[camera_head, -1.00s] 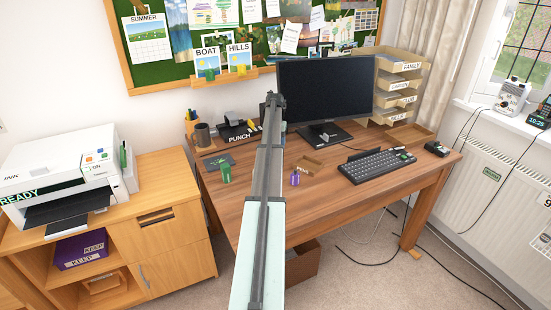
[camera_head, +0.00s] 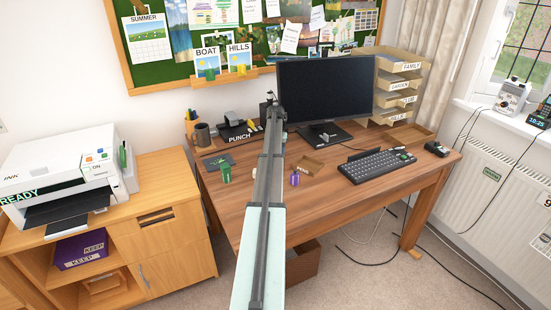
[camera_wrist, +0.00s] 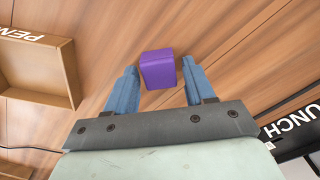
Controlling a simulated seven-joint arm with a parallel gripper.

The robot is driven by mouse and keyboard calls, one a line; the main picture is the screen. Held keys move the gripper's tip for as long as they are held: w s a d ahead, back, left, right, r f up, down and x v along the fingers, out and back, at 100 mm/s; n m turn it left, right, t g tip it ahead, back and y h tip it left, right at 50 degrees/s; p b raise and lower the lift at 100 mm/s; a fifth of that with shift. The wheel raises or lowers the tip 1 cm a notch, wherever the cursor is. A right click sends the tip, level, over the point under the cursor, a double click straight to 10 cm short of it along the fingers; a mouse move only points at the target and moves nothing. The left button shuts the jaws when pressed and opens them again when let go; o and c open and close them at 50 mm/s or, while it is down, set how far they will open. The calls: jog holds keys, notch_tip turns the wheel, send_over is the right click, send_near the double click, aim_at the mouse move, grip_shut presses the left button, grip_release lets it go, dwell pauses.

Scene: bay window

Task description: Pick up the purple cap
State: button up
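The purple cap (camera_wrist: 158,70) is a small purple block with rounded edges in the wrist view, over the wooden desk. My gripper (camera_wrist: 158,66) is open, with one blue finger on each side of the cap. There is a visible gap on the left; the right finger is very close, and I cannot tell whether it touches. In the head view a small purple piece (camera_head: 295,179) stands on the desk just right of my arm. My fingers are not clearly visible there, hidden by my arm.
A PENS tray (camera_wrist: 40,68) lies close to the left in the wrist view. A black PUNCH tray (camera_wrist: 300,130) is at its right edge. In the head view, a green piece (camera_head: 226,174), keyboard (camera_head: 376,166) and monitor (camera_head: 325,90) stand on the desk (camera_head: 330,207).

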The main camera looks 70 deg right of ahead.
jog(key=c, duration=0.8)
jog(key=shift+c, duration=0.2)
notch_tip(320, 180, up, 9)
jog(key=shift+f, duration=0.15)
jog(key=shift+s+r, duration=0.2)
jog(key=shift+r, duration=0.15)
jog(key=s+a+r+m, duration=0.4)
jog(key=s+a+m, duration=0.1)
jog(key=s+a, duration=0.7)
jog(key=shift+s+a+r, duration=0.2)
jog(key=shift+s+a, duration=0.15)
jog(key=shift+a, duration=0.4)
